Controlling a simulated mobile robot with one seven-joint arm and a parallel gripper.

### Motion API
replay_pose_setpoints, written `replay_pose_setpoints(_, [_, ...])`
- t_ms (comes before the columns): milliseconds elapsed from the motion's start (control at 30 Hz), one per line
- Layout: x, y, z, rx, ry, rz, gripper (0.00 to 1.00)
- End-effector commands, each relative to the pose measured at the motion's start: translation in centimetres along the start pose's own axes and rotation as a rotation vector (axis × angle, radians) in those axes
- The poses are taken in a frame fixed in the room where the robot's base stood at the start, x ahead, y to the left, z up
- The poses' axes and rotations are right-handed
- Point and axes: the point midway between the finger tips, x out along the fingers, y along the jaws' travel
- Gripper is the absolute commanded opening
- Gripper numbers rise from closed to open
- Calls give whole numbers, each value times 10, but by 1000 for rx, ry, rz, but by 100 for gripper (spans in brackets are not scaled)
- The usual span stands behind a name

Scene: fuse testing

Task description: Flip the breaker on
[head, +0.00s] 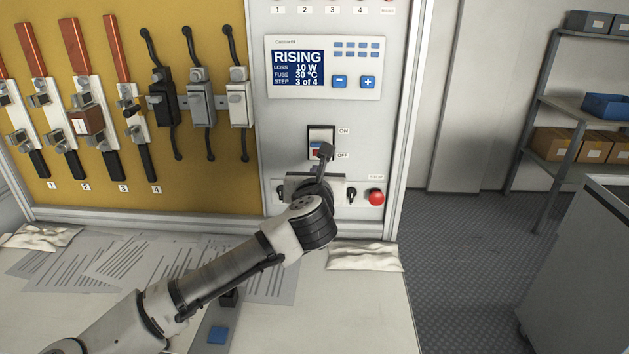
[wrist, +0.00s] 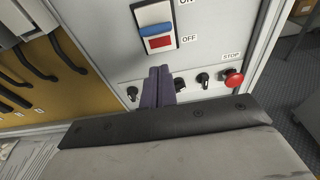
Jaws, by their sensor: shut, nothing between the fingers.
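The breaker (head: 318,133) is a dark-framed switch on the grey panel, marked ON above and OFF below. In the wrist view the breaker (wrist: 155,15) shows a white upper part, a blue bar across the middle and a red patch under it. I cannot tell for sure whether it is on or off. My gripper (head: 326,150) is shut and empty, its fingers pointing at the panel and covering the breaker's lower right part in the head view. In the wrist view my gripper's fingertips (wrist: 160,72) appear just below the breaker; contact cannot be told.
A display (head: 298,68) reads RISING, loss 10 W, fuse 30 °C, step 3 of 4. A red stop button (head: 376,197) and black knobs (wrist: 203,78) sit below the breaker. Fuse holders and levers (head: 201,98) fill the yellow board at left. Papers (head: 125,262) lie on the bench.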

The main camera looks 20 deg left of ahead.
Motion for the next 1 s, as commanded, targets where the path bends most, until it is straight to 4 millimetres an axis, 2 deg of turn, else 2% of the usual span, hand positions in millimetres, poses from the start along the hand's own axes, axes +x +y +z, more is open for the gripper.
replay_pose_setpoints(200, [-36, 0, 23, 3, 0, 0, 0])
replay_pose_setpoints(367, [-49, 0, 33, 1, 2, 0, 0])
replay_pose_setpoints(1000, [-53, 0, 36, -1, 3, 0, 0])
